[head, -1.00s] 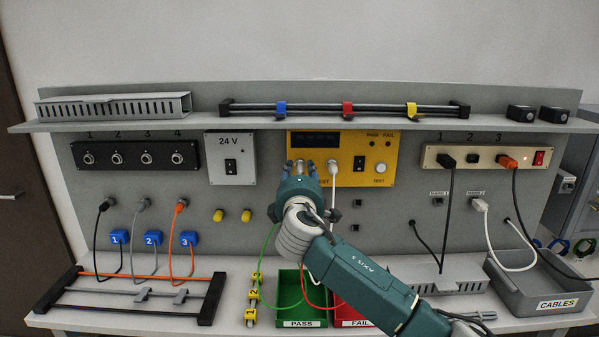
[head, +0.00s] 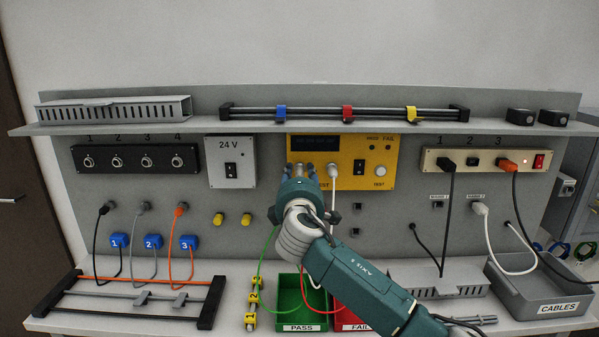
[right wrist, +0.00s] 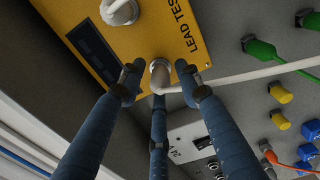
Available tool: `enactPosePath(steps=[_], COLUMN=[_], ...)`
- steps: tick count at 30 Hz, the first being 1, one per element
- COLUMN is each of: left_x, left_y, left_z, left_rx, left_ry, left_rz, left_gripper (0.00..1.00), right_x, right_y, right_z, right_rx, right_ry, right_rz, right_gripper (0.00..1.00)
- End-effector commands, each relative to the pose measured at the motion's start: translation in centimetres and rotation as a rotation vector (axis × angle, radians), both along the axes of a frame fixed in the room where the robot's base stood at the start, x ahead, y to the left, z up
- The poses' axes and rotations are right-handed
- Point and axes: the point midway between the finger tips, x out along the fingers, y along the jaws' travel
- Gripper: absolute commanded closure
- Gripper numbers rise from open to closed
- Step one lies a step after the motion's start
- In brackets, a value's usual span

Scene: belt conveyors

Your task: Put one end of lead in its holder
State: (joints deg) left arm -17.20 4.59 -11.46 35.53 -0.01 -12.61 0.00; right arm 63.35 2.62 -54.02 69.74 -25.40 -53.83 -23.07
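The yellow lead tester (head: 348,185) is on the back panel. A white plug with a white cable (head: 332,172) sits in its right port. In the right wrist view, a white plug (right wrist: 160,72) with a pale cable is at the other port, and a further plug (right wrist: 118,10) shows at the top. My right gripper (right wrist: 158,85) has its fingers spread around the nearer plug, with gaps beside it; contact with the lower finger is unclear. In the head view my wrist hides most of this. Yellow stubs (head: 218,218) and green fittings (right wrist: 260,50) show nearby. My left gripper is not in view.
Green PASS (head: 303,327) and red FAIL (head: 352,326) bins stand below my right arm. A grey CABLES tray (head: 520,303) is at right, and a black-ended rack (head: 210,305) at left. A shelf (head: 210,122) runs above the tester.

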Motion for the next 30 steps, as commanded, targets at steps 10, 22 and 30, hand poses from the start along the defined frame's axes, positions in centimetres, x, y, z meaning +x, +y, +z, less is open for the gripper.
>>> enactPosePath(steps=[10,22,30], left_x=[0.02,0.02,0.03], left_y=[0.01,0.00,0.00], left_z=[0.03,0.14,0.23], left_rx=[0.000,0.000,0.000], left_ry=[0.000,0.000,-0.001], left_rz=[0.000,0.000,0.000], left_gripper=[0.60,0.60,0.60], right_x=[-0.01,-0.21,-0.42], right_y=[0.03,0.03,0.06], right_z=[-0.06,-0.08,-0.11], right_rx=[0.000,0.000,0.000], right_ry=[0.001,0.002,0.002], right_rz=[0.000,0.000,0.001], right_gripper=[1.00,1.00,1.00])
